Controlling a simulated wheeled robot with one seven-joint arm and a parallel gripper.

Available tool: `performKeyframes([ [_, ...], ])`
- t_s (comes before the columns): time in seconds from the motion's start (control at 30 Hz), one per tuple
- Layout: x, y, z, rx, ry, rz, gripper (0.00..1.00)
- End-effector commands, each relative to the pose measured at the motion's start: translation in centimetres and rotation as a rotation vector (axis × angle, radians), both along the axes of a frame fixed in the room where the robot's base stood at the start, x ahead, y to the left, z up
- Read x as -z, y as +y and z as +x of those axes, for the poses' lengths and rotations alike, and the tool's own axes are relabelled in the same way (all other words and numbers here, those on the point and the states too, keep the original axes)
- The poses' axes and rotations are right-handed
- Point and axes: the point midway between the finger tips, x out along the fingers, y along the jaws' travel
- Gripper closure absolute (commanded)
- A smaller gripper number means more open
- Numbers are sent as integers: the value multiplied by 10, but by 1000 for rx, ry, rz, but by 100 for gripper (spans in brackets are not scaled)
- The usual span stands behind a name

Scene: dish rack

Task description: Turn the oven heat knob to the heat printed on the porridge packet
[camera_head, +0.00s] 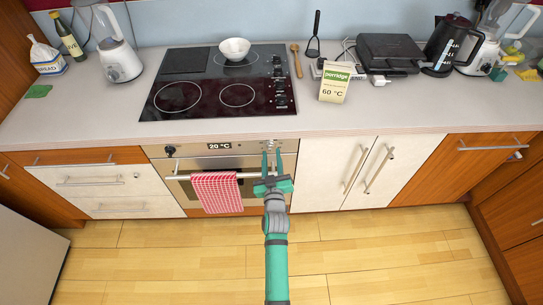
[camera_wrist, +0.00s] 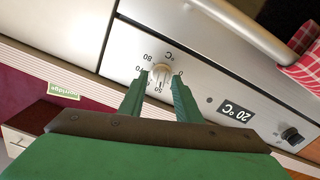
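The porridge packet (camera_head: 335,82) stands on the counter right of the hob and reads "60 °C". The oven front shows a display (camera_head: 219,146) reading 20 °C, also seen upside down in the wrist view (camera_wrist: 236,112). The pale heat knob (camera_wrist: 160,74) sits on the oven panel in a printed °C scale, upside down in the wrist view. My gripper (camera_wrist: 161,78) is open, its green fingertips on either side of the knob with a slight gap apparent. In the head view my gripper (camera_head: 271,154) reaches the panel's right end and largely hides the knob.
A black knob (camera_head: 170,151) is at the panel's left end. The oven handle (camera_head: 195,178) runs below, with a red checked towel (camera_head: 217,193) hanging from it. The hob (camera_head: 222,82) lies above on the counter. White cupboard doors (camera_head: 358,172) are to the right.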

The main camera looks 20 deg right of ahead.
Motion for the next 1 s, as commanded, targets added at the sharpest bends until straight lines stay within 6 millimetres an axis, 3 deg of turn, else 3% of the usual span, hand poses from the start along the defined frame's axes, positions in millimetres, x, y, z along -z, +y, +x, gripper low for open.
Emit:
performKeyframes([
  [0.67,0,5,-11,-2,0,-1,70],
  [1.0,0,11,-36,-1,0,0,70],
])
